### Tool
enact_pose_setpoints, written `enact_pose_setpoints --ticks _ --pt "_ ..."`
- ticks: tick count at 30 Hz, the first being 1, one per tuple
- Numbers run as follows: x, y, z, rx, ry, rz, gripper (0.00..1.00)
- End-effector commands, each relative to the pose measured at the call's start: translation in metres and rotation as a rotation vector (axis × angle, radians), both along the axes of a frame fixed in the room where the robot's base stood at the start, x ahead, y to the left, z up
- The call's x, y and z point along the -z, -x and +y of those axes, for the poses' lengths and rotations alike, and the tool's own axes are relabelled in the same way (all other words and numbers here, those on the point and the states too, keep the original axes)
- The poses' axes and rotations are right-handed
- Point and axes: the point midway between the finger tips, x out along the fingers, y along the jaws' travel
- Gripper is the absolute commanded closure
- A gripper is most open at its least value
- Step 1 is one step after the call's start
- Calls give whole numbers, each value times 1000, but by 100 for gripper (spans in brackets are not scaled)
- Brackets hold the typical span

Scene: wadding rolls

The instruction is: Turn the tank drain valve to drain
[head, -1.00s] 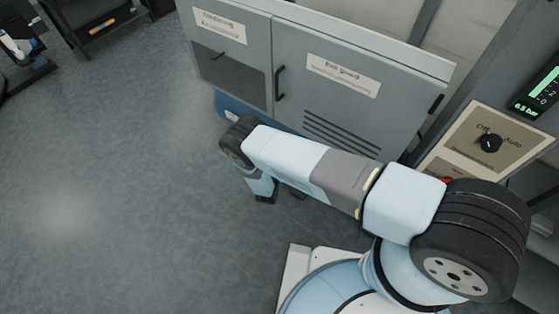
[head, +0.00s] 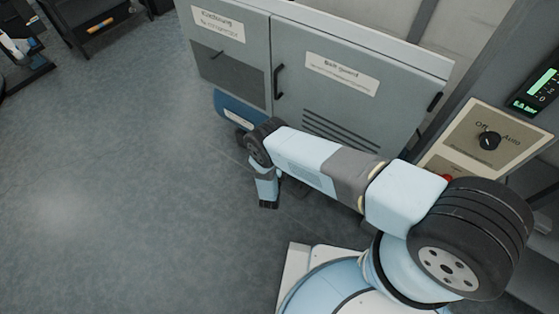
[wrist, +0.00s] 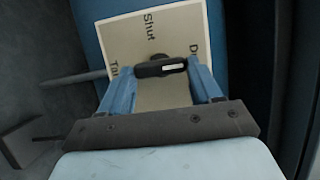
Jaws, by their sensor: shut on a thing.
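In the wrist view, the drain valve handle (wrist: 155,68) is a dark bar lying nearly level across a beige plate (wrist: 165,98), with a white mark near its right end. The plate has the word "Shut" above the handle, a word starting with "Ta" at left and one starting with "D" at right, partly covered. The white-marked end points toward the "D" side. My gripper (wrist: 160,70) is shut on the handle, one blue finger at each end. In the head view the blue tank (head: 228,106) shows below the cabinet; the valve cannot be made out there.
A grey cabinet (head: 345,95) with labelled doors stands over the tank. A panel with an Off/Auto knob (head: 489,141) and a green-lit display (head: 543,88) are at right. The floor (head: 110,200) at left is clear. A pipe (wrist: 75,78) lies left of the plate.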

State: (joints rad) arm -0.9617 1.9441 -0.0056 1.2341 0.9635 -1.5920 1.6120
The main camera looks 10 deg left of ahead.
Motion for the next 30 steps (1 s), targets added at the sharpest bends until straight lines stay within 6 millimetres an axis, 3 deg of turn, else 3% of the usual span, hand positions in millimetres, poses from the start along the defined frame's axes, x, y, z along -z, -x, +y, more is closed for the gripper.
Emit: enact_pose_setpoints --ticks 13,14,15,21,30 --pt "4 2 -5 6 -2 5 67" --pt "4 2 -5 6 -2 5 33" --pt "4 2 -5 6 -2 5 30" --pt "2 1 -3 3 -4 2 11" --pt "2 3 -1 1 -5 0 11"
